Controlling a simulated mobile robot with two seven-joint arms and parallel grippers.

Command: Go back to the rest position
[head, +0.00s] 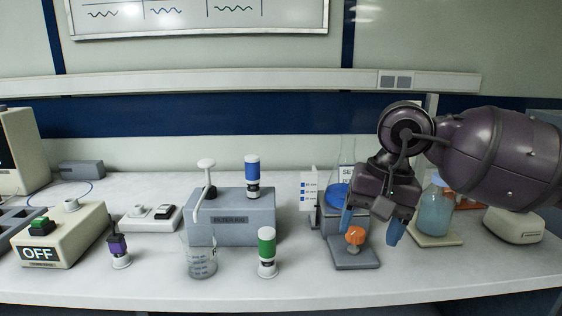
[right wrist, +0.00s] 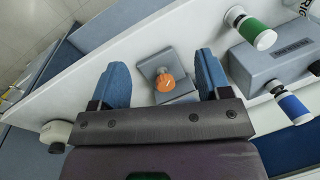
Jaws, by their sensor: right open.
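My right gripper (head: 370,226) is at the right of the head view, above the bench, with its blue fingers apart and nothing between them. Below and between the fingers is an orange knob (head: 355,236) on a grey base (head: 358,258). In the right wrist view, the open right gripper (right wrist: 166,78) frames the same orange knob (right wrist: 166,83), which looks apart from both fingers. My left gripper is not in view.
A flask with blue liquid (head: 338,196) stands behind the gripper, and a bottle (head: 435,212) stands right of it. A beaker (head: 201,258), a green-banded column (head: 267,252) and a grey block (head: 231,216) stand mid-bench. The front right bench strip is clear.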

